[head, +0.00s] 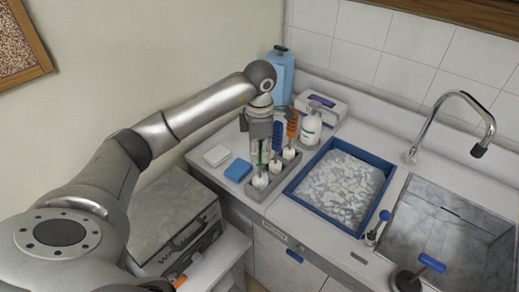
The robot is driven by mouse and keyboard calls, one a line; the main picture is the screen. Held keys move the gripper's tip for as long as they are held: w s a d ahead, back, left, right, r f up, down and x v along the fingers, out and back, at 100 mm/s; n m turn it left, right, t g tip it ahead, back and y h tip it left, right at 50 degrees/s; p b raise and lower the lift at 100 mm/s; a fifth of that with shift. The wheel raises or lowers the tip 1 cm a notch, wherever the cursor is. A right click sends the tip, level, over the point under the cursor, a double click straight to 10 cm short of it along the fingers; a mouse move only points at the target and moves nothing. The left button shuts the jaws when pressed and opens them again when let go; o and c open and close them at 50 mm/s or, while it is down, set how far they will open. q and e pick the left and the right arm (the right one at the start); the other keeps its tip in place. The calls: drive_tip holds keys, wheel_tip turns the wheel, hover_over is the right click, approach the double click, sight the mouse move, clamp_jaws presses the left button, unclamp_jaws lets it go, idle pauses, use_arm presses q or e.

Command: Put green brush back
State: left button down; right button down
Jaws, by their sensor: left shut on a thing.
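My left gripper (262,152) points down over the grey brush holder (253,191) on the counter. It is shut on the green brush (261,161), of which only a little green shows between the fingers. The green brush is upright, with a white head (260,180) low at the front slot of the holder; I cannot tell if it is fully seated. A blue brush (277,137) and an orange brush (292,124) stand upright in the holder behind it. My right gripper is not in view.
A blue-rimmed tray (308,200) lies right of the holder, before the sink (450,225). A blue sponge (238,170) and a white sponge (217,155) lie to the left. A soap bottle (311,129), tissue box (327,106) and blue container (283,72) stand behind.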

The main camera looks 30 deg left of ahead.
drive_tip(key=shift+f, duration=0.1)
use_arm(q)
drive_tip(key=c, duration=1.7)
unclamp_jaws()
drive_tip(key=shift+f, duration=0.15)
drive_tip(key=shift+c, duration=0.2)
drive_tip(key=o, duration=0.4)
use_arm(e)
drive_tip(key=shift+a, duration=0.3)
use_arm(q)
wheel_tip(320, 180, up, 5)
drive_tip(key=shift+f+b, duration=0.2)
drive_tip(key=shift+b, duration=0.75)
wheel_tip(320, 180, up, 6)
drive_tip(key=shift+r, duration=0.9)
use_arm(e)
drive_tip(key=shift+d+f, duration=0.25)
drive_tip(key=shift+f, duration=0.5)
